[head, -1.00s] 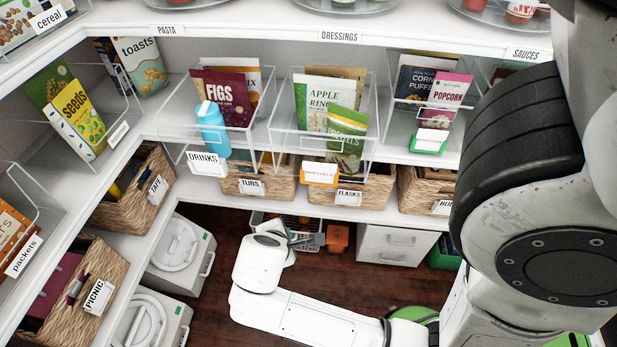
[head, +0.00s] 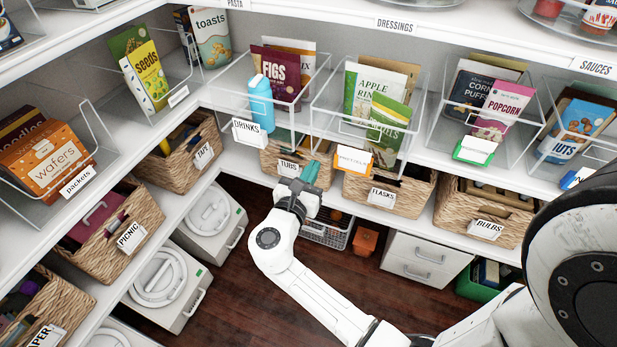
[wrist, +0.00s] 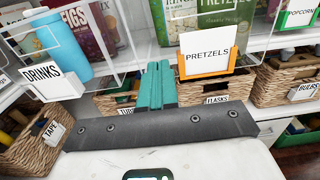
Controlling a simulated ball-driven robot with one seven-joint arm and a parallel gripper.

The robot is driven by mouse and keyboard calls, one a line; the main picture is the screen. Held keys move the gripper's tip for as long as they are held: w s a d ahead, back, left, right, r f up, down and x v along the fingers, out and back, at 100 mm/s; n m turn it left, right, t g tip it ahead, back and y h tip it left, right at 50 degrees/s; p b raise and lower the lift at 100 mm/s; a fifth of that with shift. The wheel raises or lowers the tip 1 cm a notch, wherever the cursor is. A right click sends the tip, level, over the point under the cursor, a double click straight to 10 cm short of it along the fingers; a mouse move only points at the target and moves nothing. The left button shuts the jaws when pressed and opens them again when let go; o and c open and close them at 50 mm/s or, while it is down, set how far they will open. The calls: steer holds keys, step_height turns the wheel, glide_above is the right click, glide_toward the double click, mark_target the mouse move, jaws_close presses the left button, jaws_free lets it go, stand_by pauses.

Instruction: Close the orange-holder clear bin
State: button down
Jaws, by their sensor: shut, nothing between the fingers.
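The clear bin (head: 405,145) with the orange label holder (head: 354,160) is on the middle shelf, holding an apple rings pack and green packs. Its front sticks out past the shelf edge, above the woven baskets. The holder shows a PRETZELS card in the wrist view (wrist: 207,62). My gripper (head: 311,171) has teal fingers, shut and empty, pointing up at the shelf. It is just left of and slightly below the orange holder; in the wrist view the fingers (wrist: 160,68) appear close to the holder's left edge, and I cannot tell whether they touch the bin.
The clear DRINKS bin (head: 250,132), with a blue bottle (head: 261,104), also sticks out, to the left. A green-holder bin (head: 475,150) sits further back to the right. Woven baskets TUBS (head: 288,160) and FLASKS (head: 390,195) stand below. Floor space lies under them.

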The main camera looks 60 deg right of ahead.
mark_target(329, 139)
steer(key=d, duration=0.6)
steer(key=d+p, duration=0.1)
steer(key=d, duration=0.2)
steer(key=shift+w, duration=0.4)
steer(key=shift+d, duration=0.5)
steer(key=d+b, duration=0.1)
steer(key=d, duration=0.3)
steer(key=d+b, duration=0.1)
steer(key=d, duration=0.4)
steer(key=w+d+b, duration=0.1)
steer(key=d, duration=0.4)
steer(key=shift+d+b, duration=0.1)
steer(key=shift+b, duration=0.3)
steer(key=shift+w+d, duration=0.1)
steer(key=shift+d, duration=0.6)
steer(key=shift+r, duration=0.2)
